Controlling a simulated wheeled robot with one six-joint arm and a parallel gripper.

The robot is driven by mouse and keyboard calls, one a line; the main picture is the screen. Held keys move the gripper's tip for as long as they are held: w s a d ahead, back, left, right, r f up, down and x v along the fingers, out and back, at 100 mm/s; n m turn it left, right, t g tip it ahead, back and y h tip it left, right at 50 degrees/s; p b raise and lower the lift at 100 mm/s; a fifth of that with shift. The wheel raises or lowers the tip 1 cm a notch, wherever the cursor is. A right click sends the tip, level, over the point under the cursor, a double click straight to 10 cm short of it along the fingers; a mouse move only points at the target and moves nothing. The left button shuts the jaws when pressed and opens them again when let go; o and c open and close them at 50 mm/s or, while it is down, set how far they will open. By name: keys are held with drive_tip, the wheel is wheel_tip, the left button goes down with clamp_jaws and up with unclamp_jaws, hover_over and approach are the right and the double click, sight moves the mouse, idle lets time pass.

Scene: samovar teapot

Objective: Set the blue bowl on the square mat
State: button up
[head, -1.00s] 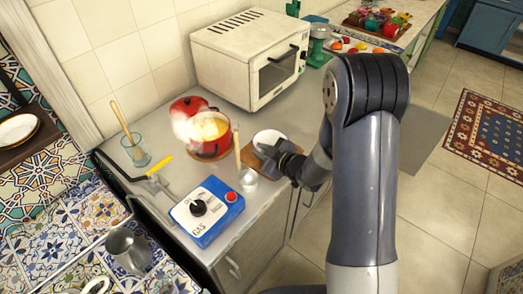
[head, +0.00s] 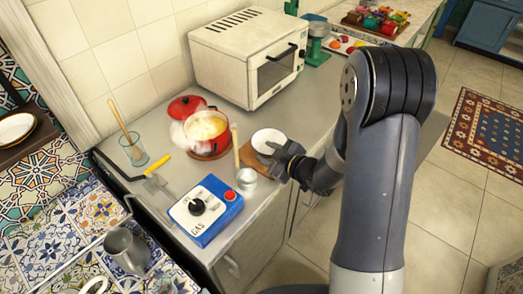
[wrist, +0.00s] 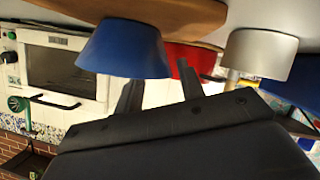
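The blue bowl (wrist: 122,50) shows its blue outside in the wrist view, which is upside down. In the head view the bowl (head: 268,138) shows its white inside and stands upright on the brown square mat (head: 250,158). The mat also shows as a brown edge (wrist: 185,12) in the wrist view. My gripper (head: 275,150) is at the bowl's near right side. In the wrist view the two dark fingers of my gripper (wrist: 160,92) are apart with nothing between them. Part of the mat is hidden by the bowl and gripper.
A metal cup (head: 246,174) stands close to the mat's near left edge. A red pot (head: 207,128) is to the left, with a blue gas box (head: 205,210) in front. A white oven (head: 248,55) stands behind. The counter's right front edge is close to my arm.

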drive_tip(key=v, duration=0.8)
drive_tip(key=shift+s, duration=0.1)
